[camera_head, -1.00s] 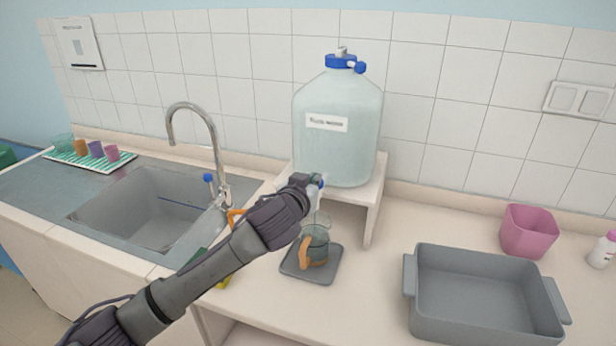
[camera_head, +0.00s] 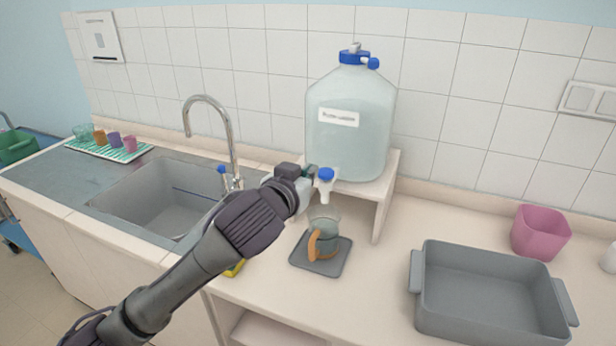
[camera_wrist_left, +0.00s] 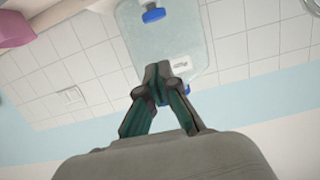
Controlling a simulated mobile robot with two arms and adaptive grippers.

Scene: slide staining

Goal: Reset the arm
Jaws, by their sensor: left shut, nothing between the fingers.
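My left arm reaches in from the lower left in the head view. My left gripper (camera_head: 310,173) is shut and empty, just left of the blue-topped tap (camera_head: 326,176) of the large water bottle (camera_head: 350,125). In the left wrist view the gripper's fingertips (camera_wrist_left: 162,90) are together, with the bottle (camera_wrist_left: 190,45) beyond them. The bottle stands on a raised cream stand (camera_head: 384,195). Below the tap, a glass jug (camera_head: 327,232) with an orange-brown handle stands upright on a grey mat (camera_head: 322,268). My right gripper is not in view.
A grey basin (camera_head: 490,300) and a pink pot (camera_head: 540,232) stand on the counter at the right. A sink (camera_head: 150,205) with a tall faucet (camera_head: 232,135) lies at the left. Several coloured cups stand on a striped mat (camera_head: 110,152) beyond it. Counter between stand and basin is clear.

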